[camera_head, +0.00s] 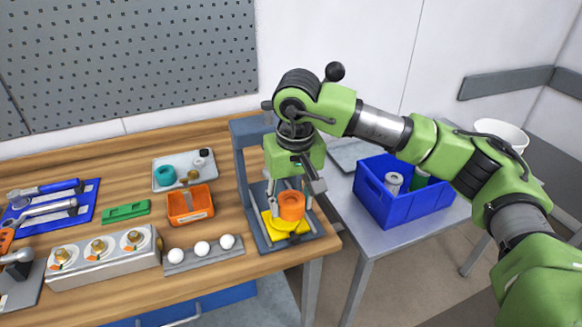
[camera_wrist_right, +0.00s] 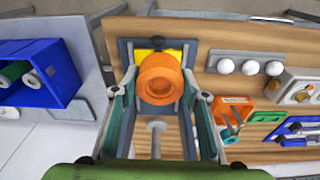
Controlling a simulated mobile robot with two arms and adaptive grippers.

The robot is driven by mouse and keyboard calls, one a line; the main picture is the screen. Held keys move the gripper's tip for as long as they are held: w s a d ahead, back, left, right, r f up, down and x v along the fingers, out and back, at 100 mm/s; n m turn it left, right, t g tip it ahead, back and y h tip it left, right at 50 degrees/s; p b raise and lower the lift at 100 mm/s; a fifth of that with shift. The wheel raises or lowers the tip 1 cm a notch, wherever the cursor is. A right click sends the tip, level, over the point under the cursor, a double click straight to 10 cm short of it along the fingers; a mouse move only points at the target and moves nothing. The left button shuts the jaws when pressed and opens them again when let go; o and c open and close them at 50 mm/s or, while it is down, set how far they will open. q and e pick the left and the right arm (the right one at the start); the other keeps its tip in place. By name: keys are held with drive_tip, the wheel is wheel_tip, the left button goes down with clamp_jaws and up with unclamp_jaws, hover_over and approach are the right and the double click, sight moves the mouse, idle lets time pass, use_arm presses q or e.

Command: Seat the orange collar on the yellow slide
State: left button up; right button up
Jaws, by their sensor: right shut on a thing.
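The orange collar (camera_head: 291,206) is a short ring with a round hole. My right gripper (camera_head: 294,197) points down and is shut on it, with a finger on each side. In the right wrist view the collar (camera_wrist_right: 159,84) sits between the fingertips of the gripper (camera_wrist_right: 160,82). The yellow slide (camera_head: 279,228) lies in a grey fixture just below the collar, and its edge shows beyond the collar in the wrist view (camera_wrist_right: 143,56). I cannot tell whether the collar touches the slide. My left gripper is not in view.
The grey fixture (camera_head: 243,165) stands at the wooden bench's right end. To its left are a bar with white balls (camera_head: 202,248), an orange bin (camera_head: 190,205) and a grey tray (camera_head: 184,171). A blue crate (camera_head: 391,207) stands on the metal table to the right.

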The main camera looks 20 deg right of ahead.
sight(284, 202)
use_arm(q)
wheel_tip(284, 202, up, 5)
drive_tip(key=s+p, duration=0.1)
drive_tip(key=p, duration=0.3)
use_arm(e)
drive_tip(key=w+r, duration=0.1)
drive_tip(key=w, duration=0.4)
drive_tip(key=shift+m, duration=0.5)
drive_tip(key=f+b, duration=0.1)
drive_tip(key=f, duration=0.1)
drive_tip(key=f+b, duration=0.1)
drive_tip(key=f, duration=0.1)
drive_tip(key=w+f+b, duration=0.1)
drive_tip(key=f+b, duration=0.1)
drive_tip(key=f, duration=0.1)
drive_tip(key=shift+d, duration=0.2)
drive_tip(key=shift+f+b, duration=0.5)
drive_tip(key=shift+f, duration=0.15)
use_arm(q)
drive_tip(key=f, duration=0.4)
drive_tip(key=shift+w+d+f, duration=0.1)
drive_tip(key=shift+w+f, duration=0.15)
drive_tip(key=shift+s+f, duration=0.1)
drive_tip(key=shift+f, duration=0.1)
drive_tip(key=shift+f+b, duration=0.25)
drive_tip(key=shift+b, duration=0.15)
use_arm(e)
drive_tip(key=shift+f, duration=0.2)
